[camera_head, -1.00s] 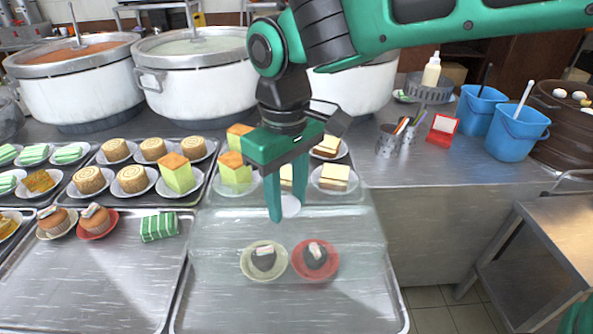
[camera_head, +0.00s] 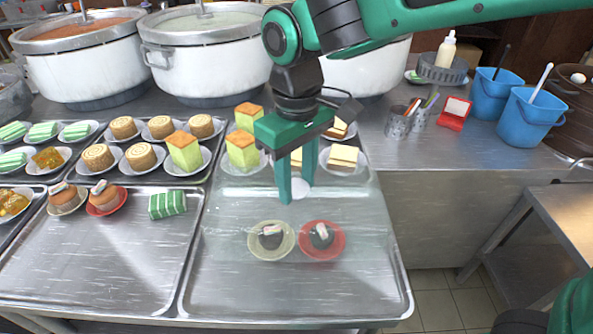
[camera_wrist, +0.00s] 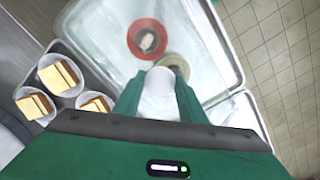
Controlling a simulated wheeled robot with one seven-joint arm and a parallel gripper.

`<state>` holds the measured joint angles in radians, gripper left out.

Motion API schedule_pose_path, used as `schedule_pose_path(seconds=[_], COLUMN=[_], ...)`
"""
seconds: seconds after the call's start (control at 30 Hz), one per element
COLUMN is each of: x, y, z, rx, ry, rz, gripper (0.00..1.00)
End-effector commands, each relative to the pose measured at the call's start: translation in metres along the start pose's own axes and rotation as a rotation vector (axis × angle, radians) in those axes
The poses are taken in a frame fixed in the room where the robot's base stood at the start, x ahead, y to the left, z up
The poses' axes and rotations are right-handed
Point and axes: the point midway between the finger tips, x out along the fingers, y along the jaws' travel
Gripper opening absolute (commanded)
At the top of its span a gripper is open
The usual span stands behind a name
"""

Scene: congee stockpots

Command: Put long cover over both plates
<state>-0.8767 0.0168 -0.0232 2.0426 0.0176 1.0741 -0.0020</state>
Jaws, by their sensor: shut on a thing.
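My gripper (camera_head: 293,192) is shut on the white round knob (camera_wrist: 160,82) of a long clear cover (camera_head: 365,215). The cover is see-through and its edges are faint. It spans above the front-right tray, and both plates show through it in the head view. The pale green plate (camera_head: 252,245) and the red plate (camera_head: 337,250) lie side by side, each with a dark, topped cake. The red plate (camera_wrist: 133,38) and the pale plate (camera_wrist: 183,67) also show in the wrist view, the pale one partly behind the knob. I cannot tell how high the cover is above the tray.
The right tray (camera_head: 300,300) has bare metal in front of the plates. Plates of layered cakes (camera_head: 343,157) stand behind. The left tray (camera_head: 90,260) holds a green-striped bundle (camera_head: 167,204). White stockpots (camera_head: 205,70) stand at the back, blue buckets (camera_head: 522,125) at right.

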Motion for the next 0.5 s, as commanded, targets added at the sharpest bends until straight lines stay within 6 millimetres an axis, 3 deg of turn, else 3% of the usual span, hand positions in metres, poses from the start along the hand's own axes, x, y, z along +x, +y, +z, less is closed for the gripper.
schedule_pose_path(seconds=[0.5], x=[0.044], y=[-0.001], z=[0.0], rx=[-0.002], ry=[0.0], rz=[0.0], gripper=[0.0])
